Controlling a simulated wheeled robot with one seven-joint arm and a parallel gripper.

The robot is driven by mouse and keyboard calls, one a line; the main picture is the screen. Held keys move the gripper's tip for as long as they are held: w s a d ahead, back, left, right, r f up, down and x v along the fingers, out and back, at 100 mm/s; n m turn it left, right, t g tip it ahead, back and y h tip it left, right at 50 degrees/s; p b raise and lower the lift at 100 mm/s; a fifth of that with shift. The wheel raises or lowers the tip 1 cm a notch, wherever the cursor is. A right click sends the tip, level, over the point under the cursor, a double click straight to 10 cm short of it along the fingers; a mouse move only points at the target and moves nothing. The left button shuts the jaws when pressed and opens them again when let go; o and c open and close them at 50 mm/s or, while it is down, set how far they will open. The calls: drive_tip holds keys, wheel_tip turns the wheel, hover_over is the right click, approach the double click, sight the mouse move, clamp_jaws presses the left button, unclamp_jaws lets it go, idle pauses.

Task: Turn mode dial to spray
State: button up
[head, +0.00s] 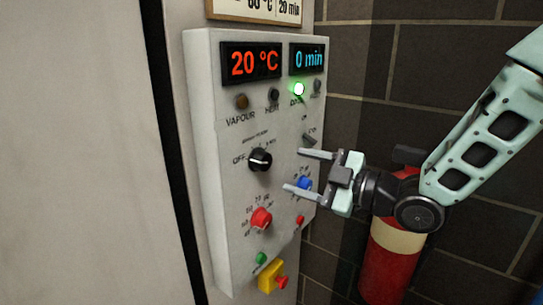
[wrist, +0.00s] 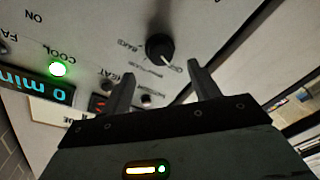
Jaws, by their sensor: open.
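The mode dial is a black knob (head: 260,160) on the pale control panel (head: 228,205), with OFF printed at its left. In the wrist view the same knob (wrist: 158,46) shows upside down, and its white mark points toward the OFF lettering. The word spray is too small to read clearly. My gripper (head: 295,170) is open and empty, to the right of the black knob and apart from it, with its fingers pointing left across the panel. In the wrist view the knob shows beyond and between the fingertips (wrist: 160,69).
A blue knob (head: 304,183) sits close behind the lower finger. A red knob (head: 261,218), small buttons and a yellow box with a red button (head: 272,277) are lower. Displays read 20 °C (head: 253,64) and 0 min (head: 308,58); a green lamp (head: 299,89) is lit. A red cylinder (head: 392,262) stands right.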

sight(268, 163)
drive_tip(key=p+x, duration=0.2)
drive_tip(key=x, duration=0.5)
drive_tip(key=shift+w+a, duration=0.15)
drive_tip(key=shift+a, duration=0.1)
drive_tip(key=shift+c, duration=0.3)
drive_tip(key=c, duration=0.9)
